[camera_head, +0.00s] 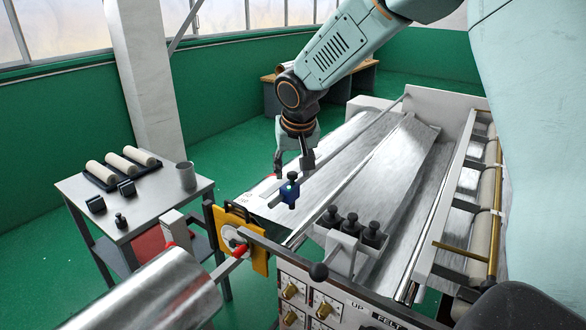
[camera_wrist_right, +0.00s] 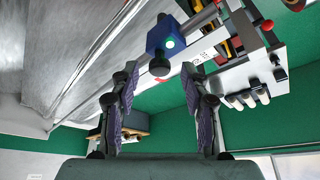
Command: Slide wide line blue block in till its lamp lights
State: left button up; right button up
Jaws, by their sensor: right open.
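The blue block (camera_head: 289,190) sits at the near left edge of the shiny metal tray (camera_head: 262,190), with a dark knob on top. A pale, bright lamp dot shows on its face, and it looks lit. The block also shows in the right wrist view (camera_wrist_right: 158,36), its dark knob pointing towards my fingers. My right gripper (camera_head: 294,165) is open just above the block, one finger to each side of the knob. In the wrist view the open fingers (camera_wrist_right: 160,78) are empty, and the knob lies between and just beyond their tips. My left gripper is out of view.
Several dark-knobbed blocks (camera_head: 352,228) stand on a grey holder right of the blue block. A yellow plate with a red-handled lever (camera_head: 238,243) is close in front. A side table (camera_head: 150,192) with rollers and a mug stands left. Green floor lies between.

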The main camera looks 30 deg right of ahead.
jog(key=v, duration=1.1)
jog(key=shift+s+d+r, duration=0.1)
jog(key=shift+s+r, duration=0.05)
jog(key=shift+s, duration=0.1)
